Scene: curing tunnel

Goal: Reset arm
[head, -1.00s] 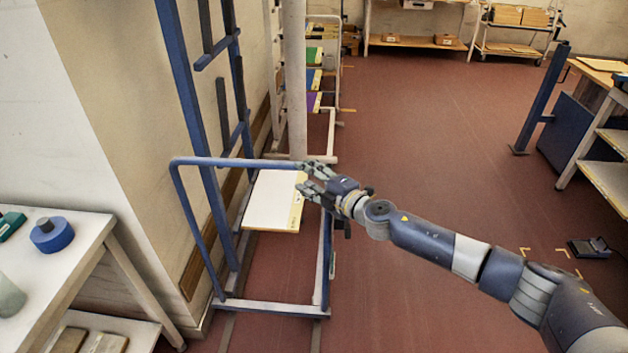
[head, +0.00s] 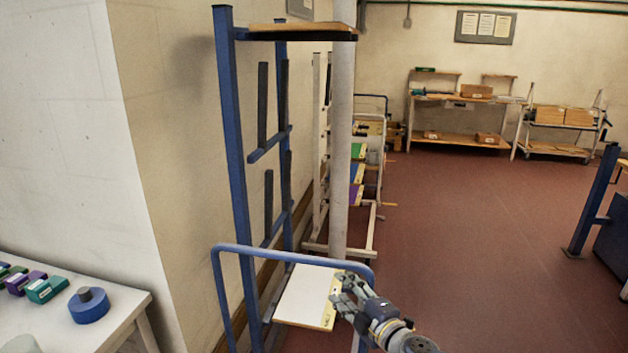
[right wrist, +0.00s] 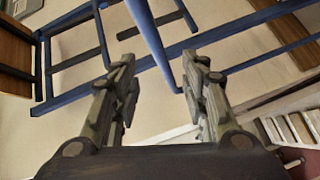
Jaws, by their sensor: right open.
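My right gripper (head: 350,290) is at the bottom of the head view, by the blue handle bar (head: 290,252) of a cart. It appears close to the right edge of a white board (head: 305,293) lying on that cart; I cannot tell whether they touch. In the right wrist view its two fingers (right wrist: 158,85) stand apart. A blue bar (right wrist: 150,38) runs into the space between them in the picture; its distance is unclear. No held object shows. My left gripper is in neither view.
A blue rack frame (head: 235,150) with a wooden top shelf stands against the wall. A white table (head: 110,310) with a blue round part (head: 88,305) is at lower left. A pale post (head: 341,130) rises behind the cart.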

